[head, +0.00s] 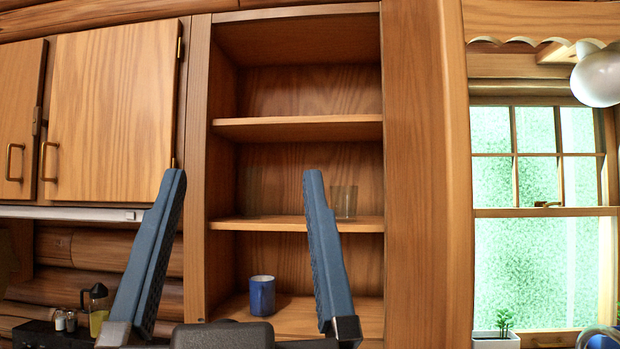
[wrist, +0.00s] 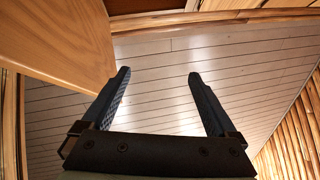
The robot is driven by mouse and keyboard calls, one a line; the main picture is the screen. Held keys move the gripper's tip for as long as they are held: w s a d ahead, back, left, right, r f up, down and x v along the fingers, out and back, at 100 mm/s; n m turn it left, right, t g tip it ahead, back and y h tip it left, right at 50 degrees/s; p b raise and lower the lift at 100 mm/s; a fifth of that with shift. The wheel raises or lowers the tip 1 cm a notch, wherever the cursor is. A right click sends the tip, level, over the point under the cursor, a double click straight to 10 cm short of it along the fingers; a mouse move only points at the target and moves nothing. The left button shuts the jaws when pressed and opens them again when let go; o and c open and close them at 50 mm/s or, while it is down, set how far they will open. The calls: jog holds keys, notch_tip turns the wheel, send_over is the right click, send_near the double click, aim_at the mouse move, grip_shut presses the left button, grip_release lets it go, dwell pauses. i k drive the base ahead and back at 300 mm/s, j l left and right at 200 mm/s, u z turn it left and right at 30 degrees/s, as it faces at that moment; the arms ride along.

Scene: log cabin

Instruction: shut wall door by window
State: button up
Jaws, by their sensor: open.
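The open wall cabinet (head: 310,130) stands left of the window (head: 540,200); its front is uncovered and its shelves show. No door leaf of this cabinet is clearly visible in the head view. In the wrist view a light wooden panel (wrist: 60,45) juts in at upper left with a free corner; I cannot tell for sure whether it is that door. My gripper (head: 240,178) is open and empty, in front of the cabinet, with its fingers pointing up. In the wrist view my gripper (wrist: 158,78) shows nothing between its fingers, and the panel lies beside the left one.
A blue mug (head: 262,295) and a clear glass (head: 344,202) stand on the shelves. A cabinet door (head: 112,110) with a brass handle is at left. A coffee pot (head: 97,310) is below it. A white lamp (head: 597,75) hangs at right.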

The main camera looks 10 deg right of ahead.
aim_at(430, 231)
jog(key=k+l, duration=0.2)
jog(key=l, duration=0.15)
jog(key=k+l, duration=0.15)
jog(key=l, duration=0.2)
jog(key=k+l, duration=0.2)
jog(key=l, duration=0.15)
jog(key=k+l+z, duration=0.1)
jog(key=z, duration=0.35)
